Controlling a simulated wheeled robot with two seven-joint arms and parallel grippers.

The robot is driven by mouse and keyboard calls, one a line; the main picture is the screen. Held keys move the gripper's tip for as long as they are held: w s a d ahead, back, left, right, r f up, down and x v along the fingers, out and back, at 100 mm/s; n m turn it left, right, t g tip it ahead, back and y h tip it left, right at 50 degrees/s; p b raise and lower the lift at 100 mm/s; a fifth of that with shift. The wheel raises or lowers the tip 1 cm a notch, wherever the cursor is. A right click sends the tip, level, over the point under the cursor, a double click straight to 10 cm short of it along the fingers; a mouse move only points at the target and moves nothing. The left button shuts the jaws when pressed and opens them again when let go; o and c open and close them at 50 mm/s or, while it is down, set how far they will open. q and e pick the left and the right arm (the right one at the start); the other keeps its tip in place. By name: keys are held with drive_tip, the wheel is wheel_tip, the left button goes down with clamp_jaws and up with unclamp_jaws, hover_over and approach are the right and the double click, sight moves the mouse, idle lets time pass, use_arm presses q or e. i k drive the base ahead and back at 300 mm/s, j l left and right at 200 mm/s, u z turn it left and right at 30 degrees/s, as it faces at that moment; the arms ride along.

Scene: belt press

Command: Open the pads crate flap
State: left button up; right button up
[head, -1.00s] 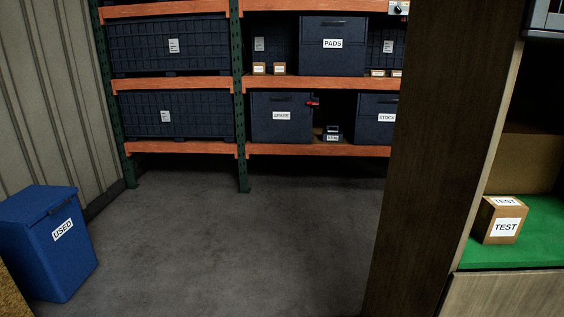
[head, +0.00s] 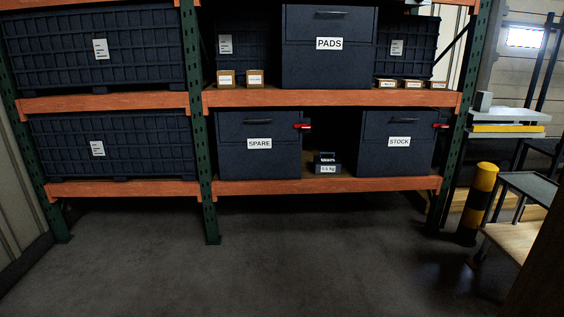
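The PADS crate (head: 305,63) is a dark blue box with a white PADS label, standing on the upper orange shelf, right of the middle of the head view. Its front flap (head: 330,27) looks closed, with a dark bar handle (head: 332,14) near the top. The crate's top edge is at the picture's edge. Neither of my grippers shows in the head view.
Small cartons stand on both sides of the PADS crate. Below are the SPARE crate (head: 259,160), a small weight box (head: 326,163) and the STOCK crate (head: 398,158). A yellow-black post (head: 479,199) and a side table (head: 530,188) stand at right. The floor (head: 290,265) ahead is clear.

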sight(304, 22)
drive_tip(key=i+z, duration=0.1)
drive_tip(key=i, duration=0.45)
drive_tip(key=i+z, duration=0.15)
drive_tip(key=i, duration=0.4)
drive_tip(key=i+j+z, duration=0.1)
drive_tip(key=i, duration=0.4)
drive_tip(key=i+j+z, duration=0.15)
drive_tip(key=i, duration=0.4)
